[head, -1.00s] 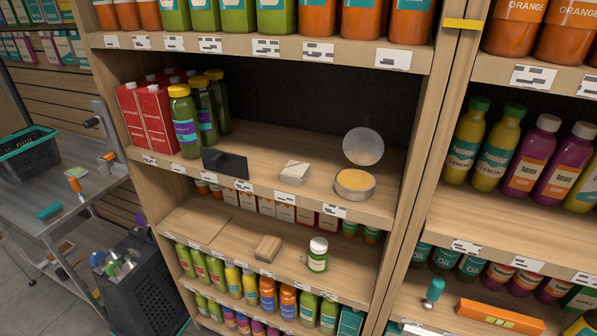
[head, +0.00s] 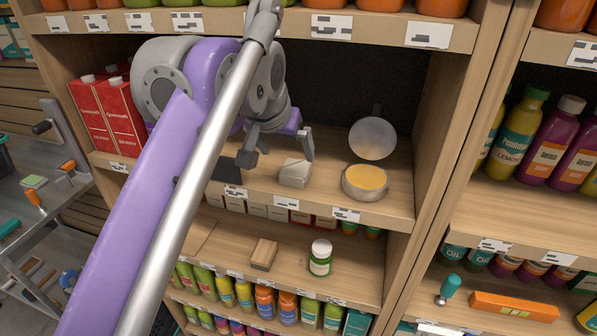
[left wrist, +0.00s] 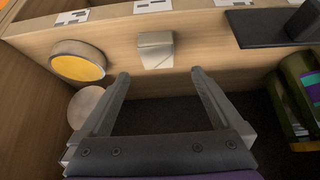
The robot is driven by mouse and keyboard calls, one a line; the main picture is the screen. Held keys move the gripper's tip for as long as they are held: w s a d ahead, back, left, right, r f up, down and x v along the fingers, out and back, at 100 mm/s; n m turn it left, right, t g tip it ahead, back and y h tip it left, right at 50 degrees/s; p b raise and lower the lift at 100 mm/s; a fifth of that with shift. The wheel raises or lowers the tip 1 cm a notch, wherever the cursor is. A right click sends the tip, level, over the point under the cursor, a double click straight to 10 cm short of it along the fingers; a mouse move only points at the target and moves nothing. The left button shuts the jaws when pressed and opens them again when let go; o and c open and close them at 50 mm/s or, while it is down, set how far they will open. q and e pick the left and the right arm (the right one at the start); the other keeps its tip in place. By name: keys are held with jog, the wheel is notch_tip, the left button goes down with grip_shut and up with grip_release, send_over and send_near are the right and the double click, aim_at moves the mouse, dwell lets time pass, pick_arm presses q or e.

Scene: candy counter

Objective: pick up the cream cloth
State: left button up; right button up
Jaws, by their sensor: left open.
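The cream cloth (head: 294,173) is a small folded, pale block lying on the middle shelf near its front edge. In the left wrist view the cloth (left wrist: 155,50) lies just beyond the fingertips, roughly centred between them. My left gripper (head: 280,157) is open and empty, over the shelf just behind the cloth. Its two fingers (left wrist: 160,74) are spread apart and appear not to touch the cloth. My right gripper is not in view.
A round tin with yellow contents (head: 366,181) and its upright grey lid (head: 373,138) stand right of the cloth. A dark flat panel (head: 226,169) is to its left, partly hidden by my arm. Red cartons (head: 102,112) stand further left. The shelf above limits height.

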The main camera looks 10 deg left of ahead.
aim_at(295, 166)
pick_arm(q)
jog(key=x, duration=0.7)
jog(key=shift+w+d+f, duration=0.15)
jog(key=shift+d+f, duration=0.05)
jog(key=c, duration=1.3)
jog(key=shift+r, duration=0.1)
jog(key=shift+s+a+r, duration=0.15)
jog(key=shift+s+r, duration=0.05)
jog(key=shift+r, duration=0.25)
notch_tip(295, 166, up, 11)
jog(key=p, duration=0.2)
jog(key=s+a+b, duration=0.1)
jog(key=s+a, duration=1.2)
jog(key=s, duration=0.1)
jog(key=shift+s+f+b, duration=0.3)
jog(key=shift+s, duration=0.05)
